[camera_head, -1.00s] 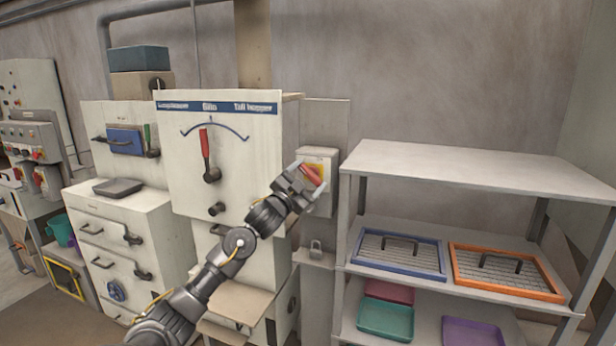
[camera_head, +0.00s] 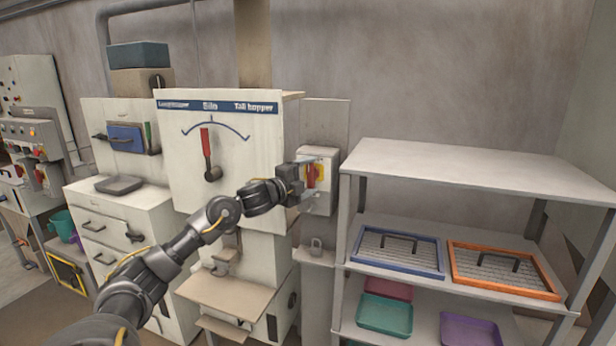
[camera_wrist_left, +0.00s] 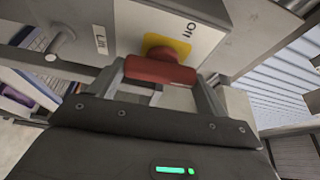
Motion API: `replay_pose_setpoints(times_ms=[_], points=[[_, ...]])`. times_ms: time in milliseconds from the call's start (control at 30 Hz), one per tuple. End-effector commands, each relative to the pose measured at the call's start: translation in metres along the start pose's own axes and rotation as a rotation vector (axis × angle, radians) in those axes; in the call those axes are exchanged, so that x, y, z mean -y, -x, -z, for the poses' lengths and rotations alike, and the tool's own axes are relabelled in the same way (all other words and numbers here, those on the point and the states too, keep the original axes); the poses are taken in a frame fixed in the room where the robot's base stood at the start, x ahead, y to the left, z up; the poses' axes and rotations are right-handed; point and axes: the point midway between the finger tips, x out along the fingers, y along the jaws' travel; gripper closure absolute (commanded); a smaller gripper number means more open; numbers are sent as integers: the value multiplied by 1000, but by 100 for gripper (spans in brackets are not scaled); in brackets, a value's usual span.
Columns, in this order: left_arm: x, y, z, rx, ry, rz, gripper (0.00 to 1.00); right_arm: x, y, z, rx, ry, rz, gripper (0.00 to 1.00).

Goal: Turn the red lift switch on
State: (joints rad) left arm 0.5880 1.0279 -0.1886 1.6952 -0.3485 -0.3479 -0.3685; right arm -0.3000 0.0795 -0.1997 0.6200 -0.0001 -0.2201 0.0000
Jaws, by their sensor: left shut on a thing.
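The red lift switch (camera_head: 313,175) is a red handle on a yellow plate on the front of a pale box (camera_head: 325,157) on the wall. In the head view the handle looks roughly upright. My left gripper (camera_head: 309,180) is at the box and shut on the handle. In the left wrist view the red handle (camera_wrist_left: 160,71) lies between the two fingers of the left gripper (camera_wrist_left: 160,88). The yellow plate (camera_wrist_left: 167,43) shows behind it, and the word "Off" is on the box face beside the plate. My right gripper is not in view.
A shelf (camera_head: 475,172) with framed screens and coloured trays stands to the right of the switch box. A white cabinet (camera_head: 262,135) with a dial and red lever stands close to its left. A padlock (camera_head: 316,245) sits below the box.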

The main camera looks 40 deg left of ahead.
Motion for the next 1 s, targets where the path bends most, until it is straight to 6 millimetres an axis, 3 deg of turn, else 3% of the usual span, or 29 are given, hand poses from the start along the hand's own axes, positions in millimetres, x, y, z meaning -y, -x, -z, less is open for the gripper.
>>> replay_pose_setpoints(times_ms=[700,733,867,1000], points=[[-2,0,1,-1,-68,-31,46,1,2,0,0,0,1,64],[-2,0,1,-1,-68,-31,21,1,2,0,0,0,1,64],[-1,0,0,-1,-67,-30,4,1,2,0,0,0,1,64],[-1,0,0,-1,-66,-29,2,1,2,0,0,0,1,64]])
